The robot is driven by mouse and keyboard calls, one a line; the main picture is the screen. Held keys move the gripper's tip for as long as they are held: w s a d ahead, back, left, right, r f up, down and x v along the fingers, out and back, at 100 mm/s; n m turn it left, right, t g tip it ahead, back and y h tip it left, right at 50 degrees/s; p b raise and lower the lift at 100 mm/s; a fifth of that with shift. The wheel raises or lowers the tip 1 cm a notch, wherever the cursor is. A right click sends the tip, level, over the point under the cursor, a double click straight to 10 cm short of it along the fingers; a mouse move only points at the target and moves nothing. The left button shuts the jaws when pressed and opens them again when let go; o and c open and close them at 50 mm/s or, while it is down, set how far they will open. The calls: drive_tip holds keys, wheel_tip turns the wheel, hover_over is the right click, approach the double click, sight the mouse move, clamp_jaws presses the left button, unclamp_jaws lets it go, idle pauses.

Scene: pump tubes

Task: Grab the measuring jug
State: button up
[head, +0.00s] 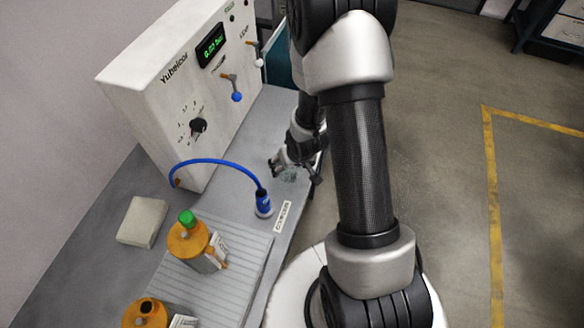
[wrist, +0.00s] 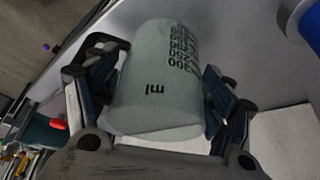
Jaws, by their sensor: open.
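The measuring jug (wrist: 155,100) is a pale, translucent grey-green vessel with black graduation numbers and "ml" on its side. In the wrist view it lies between the two fingers of my gripper (wrist: 156,62), which are open with one on each side. A gap shows between the jug and the right finger; I cannot tell whether the left finger touches it. In the head view my gripper (head: 296,173) is low over the bench's right edge, and only a small part of the jug (head: 289,176) shows between the fingers.
A white pump unit (head: 165,95) with a green display stands behind left. A blue tube (head: 215,161) runs from it to a blue-topped fitting (head: 263,205) near the jug. Orange bottles (head: 188,242) stand at the front left, near a pale block (head: 142,220). Open floor lies right.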

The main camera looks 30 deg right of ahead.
drive_tip(key=shift+w+f, duration=0.15)
drive_tip(key=shift+f, duration=0.2)
drive_tip(key=shift+r, duration=0.1)
drive_tip(key=shift+c, duration=0.5)
drive_tip(key=c, duration=0.7)
drive_tip(key=shift+r, duration=0.15)
